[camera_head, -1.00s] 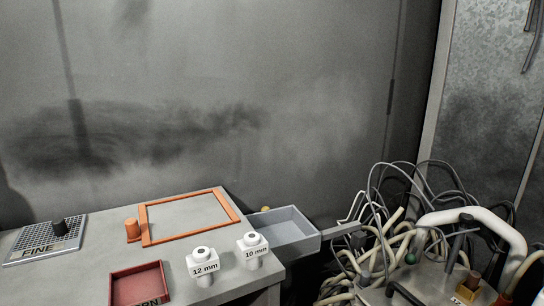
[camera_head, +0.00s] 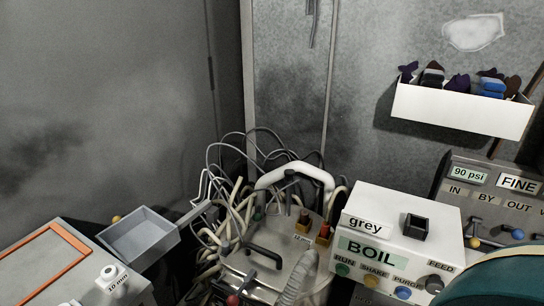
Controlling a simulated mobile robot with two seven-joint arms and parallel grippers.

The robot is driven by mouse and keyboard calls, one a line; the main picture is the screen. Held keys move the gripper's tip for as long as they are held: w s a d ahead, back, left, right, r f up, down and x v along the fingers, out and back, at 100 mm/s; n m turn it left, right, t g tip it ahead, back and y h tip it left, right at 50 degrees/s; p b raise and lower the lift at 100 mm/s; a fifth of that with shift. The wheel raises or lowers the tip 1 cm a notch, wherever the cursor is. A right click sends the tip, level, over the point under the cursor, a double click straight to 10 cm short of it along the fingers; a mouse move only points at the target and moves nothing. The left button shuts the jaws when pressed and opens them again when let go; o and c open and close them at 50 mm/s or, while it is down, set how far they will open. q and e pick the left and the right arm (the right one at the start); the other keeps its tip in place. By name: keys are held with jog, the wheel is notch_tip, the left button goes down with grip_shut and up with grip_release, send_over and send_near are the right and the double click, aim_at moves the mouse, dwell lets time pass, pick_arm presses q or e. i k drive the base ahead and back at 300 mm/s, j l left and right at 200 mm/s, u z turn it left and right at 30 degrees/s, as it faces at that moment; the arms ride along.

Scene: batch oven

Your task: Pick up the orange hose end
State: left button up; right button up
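Neither of my grippers is in view. No hose end that is clearly orange can be made out. A small orange-red fitting (camera_head: 324,234) stands at the right of the metal vessel's lid; I cannot tell whether it is a hose end. A grey ribbed hose (camera_head: 300,276) rises at the front of the metal vessel (camera_head: 262,270). A thick white pipe (camera_head: 295,169) arches over the lid.
Tangled cables (camera_head: 226,215) crowd the vessel's left side. A white BOIL box (camera_head: 385,222) with several knobs stands to the right, before a grey FINE panel (camera_head: 500,192). A grey open tray (camera_head: 140,240) juts out beside the table at left.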

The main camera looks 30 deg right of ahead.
aim_at(325, 229)
jog(key=z, duration=1.1)
